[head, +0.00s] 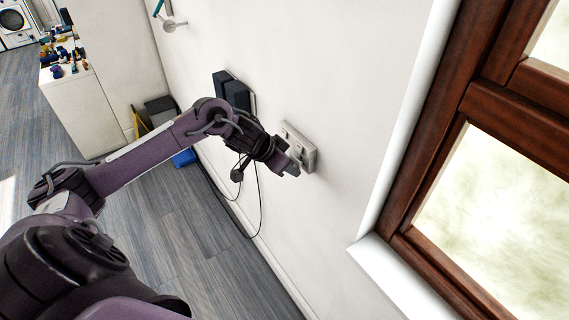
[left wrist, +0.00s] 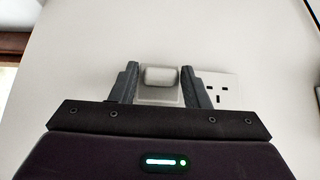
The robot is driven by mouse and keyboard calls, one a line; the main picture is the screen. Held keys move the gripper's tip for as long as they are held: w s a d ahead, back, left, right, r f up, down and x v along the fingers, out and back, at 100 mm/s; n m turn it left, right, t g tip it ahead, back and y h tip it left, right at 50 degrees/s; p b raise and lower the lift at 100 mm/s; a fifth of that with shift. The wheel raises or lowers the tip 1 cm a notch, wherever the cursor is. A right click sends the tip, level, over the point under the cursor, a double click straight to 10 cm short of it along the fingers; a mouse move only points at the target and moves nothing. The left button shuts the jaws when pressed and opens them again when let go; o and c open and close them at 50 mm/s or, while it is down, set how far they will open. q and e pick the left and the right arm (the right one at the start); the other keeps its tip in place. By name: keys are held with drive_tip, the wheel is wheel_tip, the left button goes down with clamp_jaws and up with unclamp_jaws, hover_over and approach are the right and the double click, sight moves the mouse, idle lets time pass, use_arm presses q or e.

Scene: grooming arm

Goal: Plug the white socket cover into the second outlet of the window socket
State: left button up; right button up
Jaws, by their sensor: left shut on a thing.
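The window socket (head: 303,151) is a white double plate on the white wall, left of the window. In the left wrist view its right-hand outlet (left wrist: 221,92) shows bare three-pin holes. The white socket cover (left wrist: 161,76) is between the two dark fingers of my left gripper (left wrist: 161,88), in front of the plate's other half. My left gripper (head: 284,163) is shut on the cover and is close against the socket in the head view. The cover's pins are hidden, so I cannot tell whether they are in the holes. My right gripper is not in view.
A brown wooden window frame (head: 462,110) with a white sill (head: 400,283) is on the right. Dark boxes (head: 237,92) are on the wall behind my arm, with a black cable (head: 260,205) hanging below. A white cabinet (head: 80,112) with small toys stands at the far left.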

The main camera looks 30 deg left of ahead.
use_arm(q)
drive_tip(key=shift+w+d+p, duration=0.3)
drive_tip(key=shift+w, duration=0.4)
drive_tip(key=o, duration=1.3)
drive_tip(key=shift+w, duration=0.1)
drive_tip(key=shift+o, duration=0.2)
drive_tip(key=s+a, duration=0.2)
drive_tip(key=s, duration=0.3)
drive_tip(key=shift+s, duration=0.35)
drive_tip(key=shift+a, duration=0.1)
